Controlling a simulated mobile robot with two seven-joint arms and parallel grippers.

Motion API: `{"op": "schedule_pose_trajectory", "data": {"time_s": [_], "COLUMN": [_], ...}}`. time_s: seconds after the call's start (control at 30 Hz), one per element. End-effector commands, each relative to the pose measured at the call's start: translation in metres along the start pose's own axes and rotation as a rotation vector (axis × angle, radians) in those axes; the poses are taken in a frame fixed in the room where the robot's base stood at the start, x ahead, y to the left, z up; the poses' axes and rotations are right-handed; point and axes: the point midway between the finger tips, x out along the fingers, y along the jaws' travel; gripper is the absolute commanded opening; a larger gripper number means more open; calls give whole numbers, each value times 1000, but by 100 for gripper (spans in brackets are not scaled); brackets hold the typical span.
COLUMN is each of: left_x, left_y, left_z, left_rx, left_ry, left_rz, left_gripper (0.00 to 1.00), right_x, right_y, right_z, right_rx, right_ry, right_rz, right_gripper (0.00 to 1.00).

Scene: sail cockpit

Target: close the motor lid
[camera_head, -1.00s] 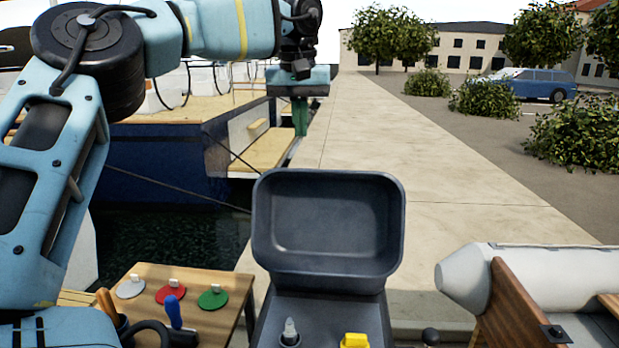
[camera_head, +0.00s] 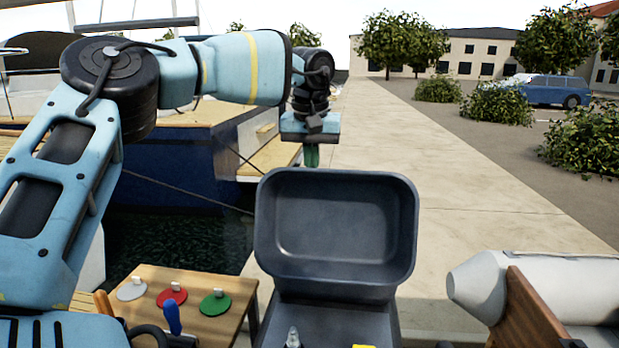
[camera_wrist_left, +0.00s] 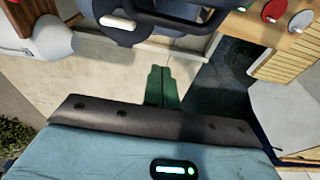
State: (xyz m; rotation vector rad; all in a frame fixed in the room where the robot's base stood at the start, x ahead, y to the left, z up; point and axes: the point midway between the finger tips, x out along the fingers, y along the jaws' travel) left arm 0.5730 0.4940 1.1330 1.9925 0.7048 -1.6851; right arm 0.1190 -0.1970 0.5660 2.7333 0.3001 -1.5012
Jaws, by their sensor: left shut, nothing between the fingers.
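The motor lid (camera_head: 335,228) is a dark grey box-shaped cover. It stands open and tilted back, its hollow inside facing me, above the dark motor body (camera_head: 325,318). My left gripper (camera_head: 312,157) has green fingers, which point down just above and apparently behind the lid's top edge; whether they touch it I cannot tell. In the left wrist view the gripper's fingers (camera_wrist_left: 162,88) are together and empty. A dark shape with a handle (camera_wrist_left: 180,18) at the top there seems to be the lid or motor from behind. My right gripper is not in view.
A wooden table (camera_head: 235,318) with white, red (camera_head: 172,297) and green discs stands at the left. A grey dinghy (camera_head: 490,285) lies at the right. A blue-hulled boat (camera_head: 170,165) is behind my left arm. The pale walkway (camera_head: 440,170) behind the lid is clear.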

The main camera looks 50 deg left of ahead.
Motion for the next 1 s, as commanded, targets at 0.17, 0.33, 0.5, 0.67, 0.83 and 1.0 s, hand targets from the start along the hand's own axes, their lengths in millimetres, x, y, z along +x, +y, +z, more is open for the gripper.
{"op": "schedule_pose_trajectory", "data": {"time_s": [0.17,0.33,0.5,0.67,0.83,1.0], "left_x": [15,10,6,6,6,6], "left_y": [0,0,0,0,0,0], "left_z": [8,24,34,38,38,38], "left_rx": [3,2,1,0,0,0], "left_ry": [2,2,2,1,1,2], "left_rz": [3,1,0,0,0,0], "left_gripper": [0,0,0,0,0,0], "right_x": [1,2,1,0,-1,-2], "right_y": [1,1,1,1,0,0], "right_z": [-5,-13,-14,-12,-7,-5], "right_rx": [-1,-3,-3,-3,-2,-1], "right_ry": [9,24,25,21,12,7], "right_rz": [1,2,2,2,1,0], "right_gripper": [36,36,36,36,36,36]}}
